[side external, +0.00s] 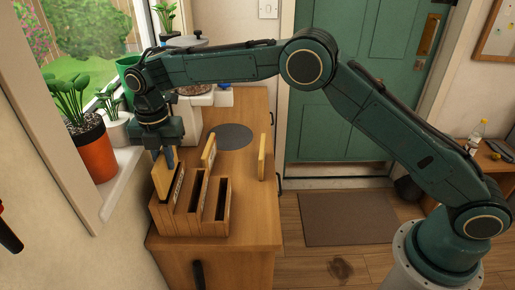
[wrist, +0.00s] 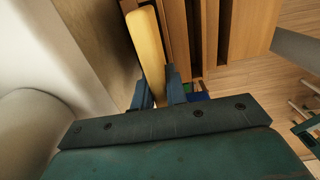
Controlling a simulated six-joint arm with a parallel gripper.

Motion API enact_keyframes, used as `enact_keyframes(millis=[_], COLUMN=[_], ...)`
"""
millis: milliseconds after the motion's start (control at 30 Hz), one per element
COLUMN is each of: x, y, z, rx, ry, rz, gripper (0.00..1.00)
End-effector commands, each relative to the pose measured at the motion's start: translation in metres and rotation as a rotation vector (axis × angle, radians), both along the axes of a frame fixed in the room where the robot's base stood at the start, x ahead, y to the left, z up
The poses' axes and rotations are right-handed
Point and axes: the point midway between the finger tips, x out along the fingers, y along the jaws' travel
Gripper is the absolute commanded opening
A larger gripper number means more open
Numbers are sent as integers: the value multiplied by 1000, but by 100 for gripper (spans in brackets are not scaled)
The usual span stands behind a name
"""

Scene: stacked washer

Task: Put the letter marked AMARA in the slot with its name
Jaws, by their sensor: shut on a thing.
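My gripper (side external: 166,158) points down and is shut on a yellow letter (side external: 162,178), held upright at the leftmost slot of the wooden rack (side external: 190,226). The wrist view shows the same letter (wrist: 148,48) edge-on between the blue-grey fingers (wrist: 158,92). Its lower end meets the rack in the side view; I cannot tell how deep it sits. Two more yellow letters stand upright, one behind the rack (side external: 209,152) and one to its right (side external: 262,158). The other rack slots look dark and empty. No name on letters or slots is readable.
The rack stands on the front of a wooden cabinet top (side external: 255,205). A dark round mat (side external: 231,137) lies behind it. The window sill with an orange plant pot (side external: 97,153) is close on the left.

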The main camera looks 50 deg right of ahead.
Motion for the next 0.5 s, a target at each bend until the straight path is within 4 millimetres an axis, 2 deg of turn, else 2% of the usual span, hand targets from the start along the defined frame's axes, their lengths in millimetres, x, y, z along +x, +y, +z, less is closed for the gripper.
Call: enact_keyframes(millis=[500], x=[0], y=[0], z=[-9], rx=[0], ry=[0], rz=[0], gripper=[0])
